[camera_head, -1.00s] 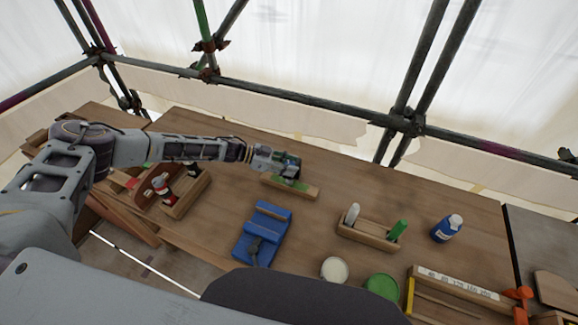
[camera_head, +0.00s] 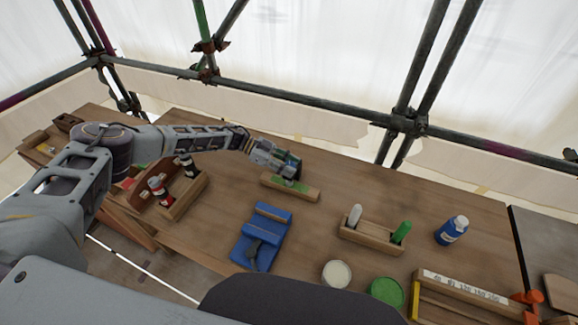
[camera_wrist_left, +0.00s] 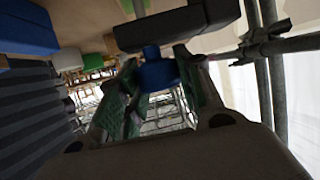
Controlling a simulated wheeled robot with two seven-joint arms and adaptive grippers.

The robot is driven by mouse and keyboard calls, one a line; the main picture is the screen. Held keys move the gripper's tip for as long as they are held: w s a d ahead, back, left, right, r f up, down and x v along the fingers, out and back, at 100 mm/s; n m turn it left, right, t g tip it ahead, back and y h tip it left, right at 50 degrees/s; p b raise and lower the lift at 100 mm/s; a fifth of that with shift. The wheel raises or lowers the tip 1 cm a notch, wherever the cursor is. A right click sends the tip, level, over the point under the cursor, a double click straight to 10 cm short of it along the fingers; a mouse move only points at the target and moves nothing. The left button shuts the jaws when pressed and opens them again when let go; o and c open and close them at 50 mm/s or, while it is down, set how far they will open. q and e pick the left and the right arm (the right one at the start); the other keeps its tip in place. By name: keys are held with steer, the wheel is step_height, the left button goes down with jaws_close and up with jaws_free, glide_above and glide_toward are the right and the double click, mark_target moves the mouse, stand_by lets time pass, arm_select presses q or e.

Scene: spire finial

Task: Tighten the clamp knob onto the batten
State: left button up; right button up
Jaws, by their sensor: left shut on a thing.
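My left gripper (camera_head: 290,167) reaches in from the left over a short wooden block with a green top (camera_head: 303,191), near the middle of the bench. In the left wrist view, its green-padded fingers (camera_wrist_left: 155,95) are shut on a blue knob (camera_wrist_left: 158,72). A dark bar (camera_wrist_left: 180,25) crosses the picture just beyond the knob. I cannot tell for sure which piece is the batten, or whether the knob is seated against it. The gripper hides the knob in the head view. My right gripper is not in view.
A blue fixture (camera_head: 259,240) sits in front of the block. To the right are a wooden holder with white and green sticks (camera_head: 372,236), a blue bottle (camera_head: 451,230), a white tub (camera_head: 336,273) and a green tub (camera_head: 386,291). A bottle rack (camera_head: 186,196) stands left. Scaffold poles (camera_head: 300,103) run behind.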

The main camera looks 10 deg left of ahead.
arm_select(q)
steer(key=o, duration=1.1)
steer(key=shift+c, duration=0.2)
steer(key=shift+a, duration=0.1)
steer(key=v, duration=1.1)
steer(key=shift+a, duration=0.4)
steer(key=shift+r, duration=0.1)
